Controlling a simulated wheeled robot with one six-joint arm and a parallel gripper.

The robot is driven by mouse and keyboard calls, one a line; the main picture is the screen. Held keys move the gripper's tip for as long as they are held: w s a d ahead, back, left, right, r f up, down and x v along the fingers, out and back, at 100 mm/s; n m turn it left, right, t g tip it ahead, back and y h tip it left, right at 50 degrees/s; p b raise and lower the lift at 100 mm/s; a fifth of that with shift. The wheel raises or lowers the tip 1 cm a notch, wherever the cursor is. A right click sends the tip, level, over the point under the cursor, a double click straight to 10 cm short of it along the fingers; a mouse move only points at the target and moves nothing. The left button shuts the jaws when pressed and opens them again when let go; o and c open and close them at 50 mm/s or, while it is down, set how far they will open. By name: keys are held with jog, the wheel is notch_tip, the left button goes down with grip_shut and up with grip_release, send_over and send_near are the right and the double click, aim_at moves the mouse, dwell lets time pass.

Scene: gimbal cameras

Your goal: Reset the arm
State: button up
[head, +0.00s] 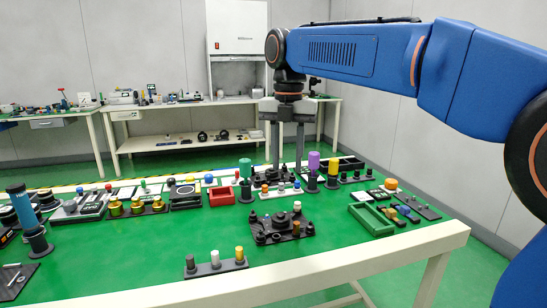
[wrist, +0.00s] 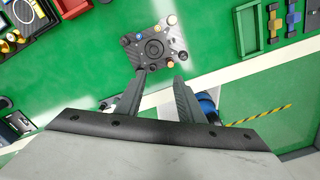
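My blue arm reaches in from the right in the head view. My gripper (head: 287,150) points down over the green-topped table (head: 180,243), toward its back half. In the wrist view its two dark fingers (wrist: 161,78) stand apart with nothing between the tips, so it is open and empty. A dark plate with a round hub and small pegs (wrist: 155,46) shows just beyond the fingertips in the wrist view.
A green tray (head: 372,219) and small parts lie at the right. A red bin (head: 221,197) and gold parts (head: 137,206) stand left of my gripper. A purple cylinder (head: 313,161) and a yellow cylinder (head: 332,167) stand close to its right. The table's front left middle is clear.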

jog(key=s+d+f+m+t, duration=0.1)
jog(key=s+d+f+m, duration=0.4)
jog(key=d+m, duration=0.4)
jog(key=s+d+f+m+t, duration=0.1)
jog(key=s+d+f+m, duration=0.3)
jog(key=s+d+m, duration=0.4)
jog(key=s+d+f+m+t, duration=0.1)
jog(key=s+d+f+m, duration=0.3)
jog(key=s+f+m, duration=0.2)
jog(key=s+d+f+m+t, duration=0.1)
jog(key=s+d+f+m, duration=0.3)
jog(key=s+f+m, duration=0.3)
notch_tip(320, 180, down, 2)
jog(key=m, duration=0.3)
jog(key=shift+s+d+t, duration=0.25)
jog(key=shift+d+t, duration=0.05)
jog(key=shift+t, duration=0.1)
jog(key=shift+c, duration=0.5)
